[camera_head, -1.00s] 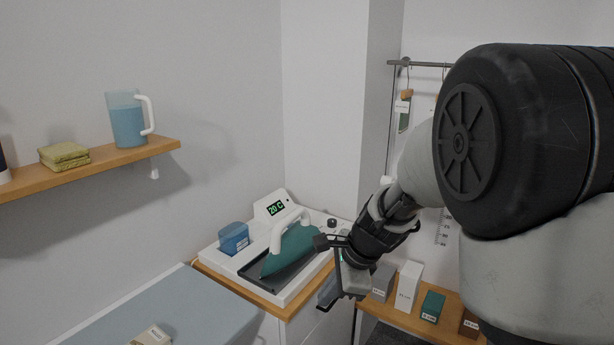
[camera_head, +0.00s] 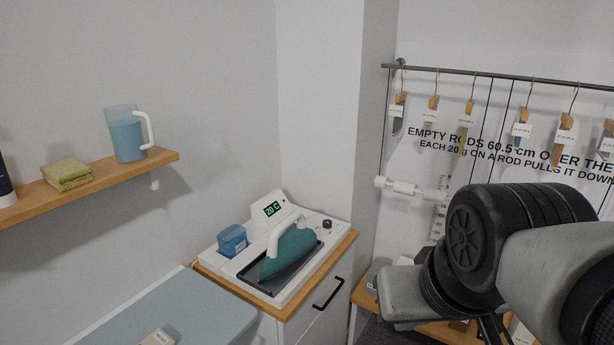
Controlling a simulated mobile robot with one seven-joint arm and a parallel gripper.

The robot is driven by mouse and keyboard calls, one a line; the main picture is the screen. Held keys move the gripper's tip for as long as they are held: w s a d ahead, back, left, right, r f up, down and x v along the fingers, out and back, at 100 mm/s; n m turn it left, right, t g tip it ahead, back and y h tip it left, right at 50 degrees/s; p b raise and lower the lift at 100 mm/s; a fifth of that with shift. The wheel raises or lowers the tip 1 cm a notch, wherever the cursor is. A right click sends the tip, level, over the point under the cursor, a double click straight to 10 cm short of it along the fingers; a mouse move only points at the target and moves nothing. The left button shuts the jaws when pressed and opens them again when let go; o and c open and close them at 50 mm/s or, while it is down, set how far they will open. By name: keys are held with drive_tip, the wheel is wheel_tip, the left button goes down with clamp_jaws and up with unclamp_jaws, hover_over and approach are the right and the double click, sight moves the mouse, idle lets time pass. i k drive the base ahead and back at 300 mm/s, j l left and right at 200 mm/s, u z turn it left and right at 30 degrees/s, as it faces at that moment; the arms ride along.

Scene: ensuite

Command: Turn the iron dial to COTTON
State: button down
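A teal iron (camera_head: 289,250) with a white handle rests on a dark plate in a white ironing station (camera_head: 304,287). The station stands on a wooden-topped cabinet. A small green display (camera_head: 273,209) on it reads about 20 C. A small black dial (camera_head: 326,224) is at the station's back right corner; its marks are too small to read. My arm is at the lower right, well apart from the station. My gripper's fingertips are not visible in this view.
A blue container (camera_head: 232,240) sits at the station's left. A wooden shelf (camera_head: 100,184) on the left wall holds a blue jug (camera_head: 127,134) and folded yellow cloths (camera_head: 66,174). A rod (camera_head: 480,74) with hangers spans the back right. A grey-blue board (camera_head: 165,310) is at the lower front.

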sight(327, 224)
drive_tip(key=i+l+u, duration=0.55)
drive_tip(key=i+l, duration=0.15)
drive_tip(key=l, duration=0.2)
drive_tip(key=i+l+u, duration=0.2)
drive_tip(key=l, duration=0.15)
drive_tip(key=i+l+u, duration=0.2)
drive_tip(key=l, duration=0.15)
drive_tip(key=i+l+u, duration=0.2)
drive_tip(key=l, duration=0.2)
